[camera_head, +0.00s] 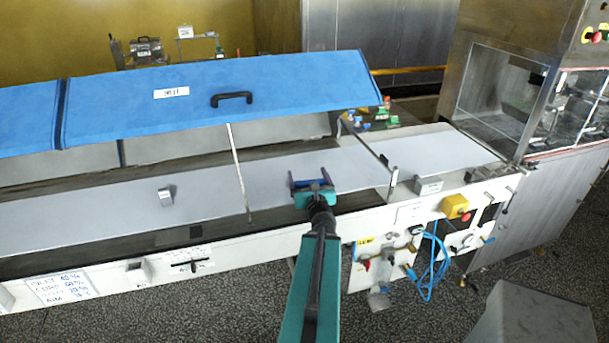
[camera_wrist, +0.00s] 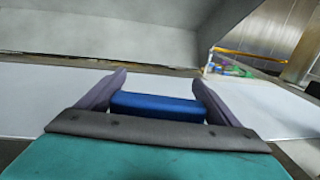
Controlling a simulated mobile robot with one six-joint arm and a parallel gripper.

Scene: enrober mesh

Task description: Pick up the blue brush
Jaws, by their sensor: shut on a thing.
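My gripper (camera_head: 311,183) is over the white conveyor belt (camera_head: 80,215) of the long machine. In the wrist view my gripper (camera_wrist: 158,95) has its two purple-grey fingers on either side of a blue block-like thing, the blue brush (camera_wrist: 157,106), and is shut on it. In the head view only a small blue part of the brush (camera_head: 310,183) shows between the fingers. Its bristles are hidden from both views. I cannot tell whether it touches the belt.
A raised blue cover (camera_head: 200,105) with a black handle hangs behind the belt, held by a thin rod (camera_head: 239,172). A small grey block (camera_head: 167,196) lies on the belt at left. Small coloured items (camera_head: 372,118) sit behind the belt. A steel cabinet (camera_head: 530,90) stands at right.

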